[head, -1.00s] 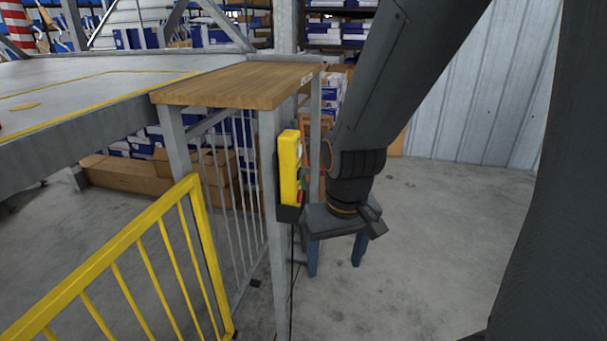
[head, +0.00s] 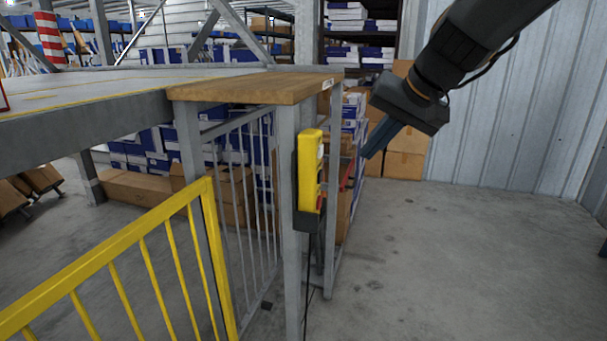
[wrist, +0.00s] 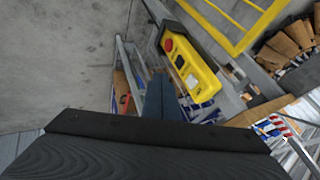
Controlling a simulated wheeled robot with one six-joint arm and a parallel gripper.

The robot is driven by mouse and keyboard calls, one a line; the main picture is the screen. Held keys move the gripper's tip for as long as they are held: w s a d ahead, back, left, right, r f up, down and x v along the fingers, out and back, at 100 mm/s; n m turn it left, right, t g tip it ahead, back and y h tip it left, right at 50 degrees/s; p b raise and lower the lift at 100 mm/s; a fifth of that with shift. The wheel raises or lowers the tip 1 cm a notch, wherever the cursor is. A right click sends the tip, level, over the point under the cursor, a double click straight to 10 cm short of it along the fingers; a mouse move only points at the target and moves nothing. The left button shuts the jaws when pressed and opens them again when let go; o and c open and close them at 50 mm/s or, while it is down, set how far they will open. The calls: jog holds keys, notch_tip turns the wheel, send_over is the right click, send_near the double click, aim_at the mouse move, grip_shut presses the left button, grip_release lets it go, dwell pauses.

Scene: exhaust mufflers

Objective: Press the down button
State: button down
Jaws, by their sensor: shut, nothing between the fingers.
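The yellow control box (head: 310,172) hangs on a grey post below a wooden top, seen nearly from its side in the head view. I cannot read which is the down button. My gripper (head: 368,152) is shut and empty, its blue fingers pointing down and left toward the box, apart from it. In the wrist view the shut fingers (wrist: 158,82) appear beside the box's buttons.
A wooden counter top (head: 250,87) sits above the box. A yellow railing (head: 130,255) stands at the lower left. Cardboard boxes (head: 408,145) stand by the corrugated wall behind my gripper. The concrete floor (head: 450,260) at right is clear.

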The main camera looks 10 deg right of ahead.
aim_at(320, 177)
jog(key=shift+f, duration=0.1)
jog(key=w+a+f+p, duration=0.2)
jog(key=w+a+f, duration=0.3)
jog(key=w+f, duration=0.2)
jog(key=shift+w+a+f, duration=0.3)
jog(key=shift+a+f, duration=0.05)
jog(key=shift+f, duration=0.15)
dwell(0.4)
